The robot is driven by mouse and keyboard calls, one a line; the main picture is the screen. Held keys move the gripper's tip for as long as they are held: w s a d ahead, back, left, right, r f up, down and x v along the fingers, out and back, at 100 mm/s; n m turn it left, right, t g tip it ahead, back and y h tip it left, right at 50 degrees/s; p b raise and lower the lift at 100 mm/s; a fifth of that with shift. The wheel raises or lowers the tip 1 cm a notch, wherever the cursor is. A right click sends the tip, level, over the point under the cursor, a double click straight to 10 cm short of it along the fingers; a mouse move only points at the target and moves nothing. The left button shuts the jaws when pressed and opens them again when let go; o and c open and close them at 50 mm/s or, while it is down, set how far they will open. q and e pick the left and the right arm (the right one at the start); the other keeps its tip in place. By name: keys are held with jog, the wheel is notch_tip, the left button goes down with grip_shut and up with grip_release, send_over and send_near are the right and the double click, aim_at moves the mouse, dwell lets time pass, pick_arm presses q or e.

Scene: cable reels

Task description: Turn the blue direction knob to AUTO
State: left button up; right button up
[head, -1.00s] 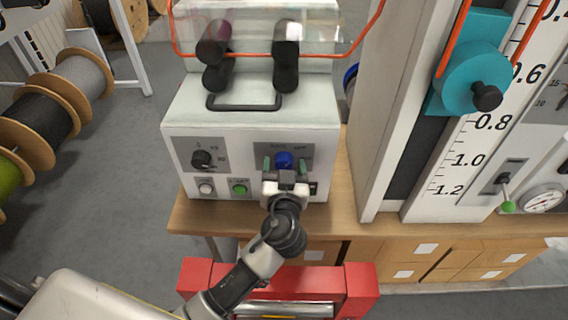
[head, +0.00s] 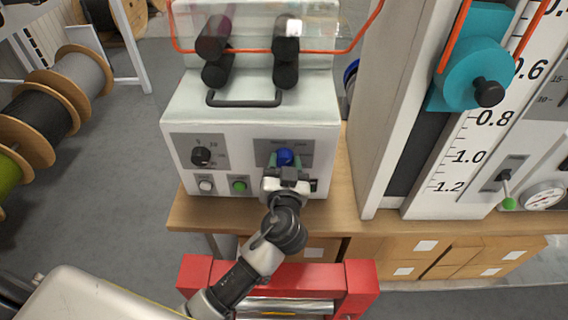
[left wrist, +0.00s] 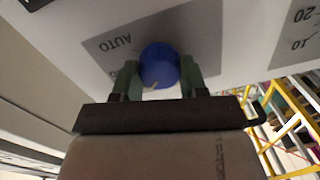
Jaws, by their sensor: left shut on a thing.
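The blue direction knob (head: 285,157) sits on a grey plate at the right of the white machine's front panel. In the left wrist view the blue knob (left wrist: 160,64) is between my left gripper's two green fingers (left wrist: 160,76), which are shut on its sides. The upside-down AUTO label (left wrist: 115,43) is to the knob's left there. A second label beside a finger is partly hidden. A small pale mark shows at the knob's lower edge. In the head view my left gripper (head: 286,166) reaches the knob from below. My right gripper is not in view.
A black dial (head: 201,156), a white button (head: 206,185) and a green button (head: 239,185) are on the same panel. A black handle (head: 243,101) is above. A tall scale with a teal block (head: 474,76) stands right. Cable reels (head: 40,115) are at the left.

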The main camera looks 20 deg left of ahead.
pick_arm(q)
jog(key=m, duration=0.8)
jog(key=m+p, duration=0.1)
jog(key=m, duration=0.3)
jog(key=shift+m, duration=0.3)
jog(key=m+p, duration=0.1)
jog(key=m, duration=0.3)
jog(key=shift+f+h+p, duration=0.1)
jog(key=shift+h+p, duration=0.2)
jog(key=shift+m, duration=0.5)
jog(key=o, duration=0.9)
